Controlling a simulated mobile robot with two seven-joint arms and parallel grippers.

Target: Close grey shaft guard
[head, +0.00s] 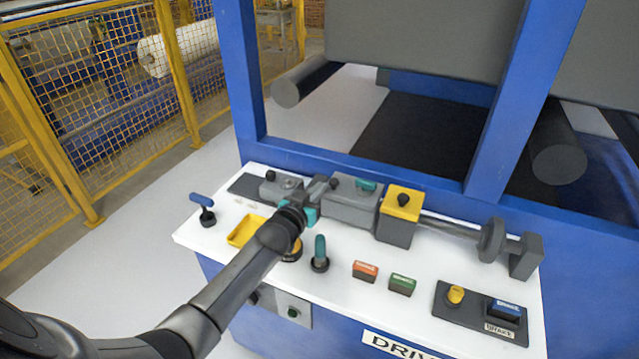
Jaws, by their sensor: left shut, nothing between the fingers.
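On the white bench top, a row of grey drive parts lies along a shaft (448,226). My left wrist hides part of the row and bench. My right gripper is not in view.
A yellow-topped block (402,205) stands right of the cover. A teal lever (320,252), an orange button (365,271), a green button (403,284) and a dark control box (480,310) are in front. A yellow tray (243,232) and blue-handled lever (203,206) are left. Blue posts rise behind.

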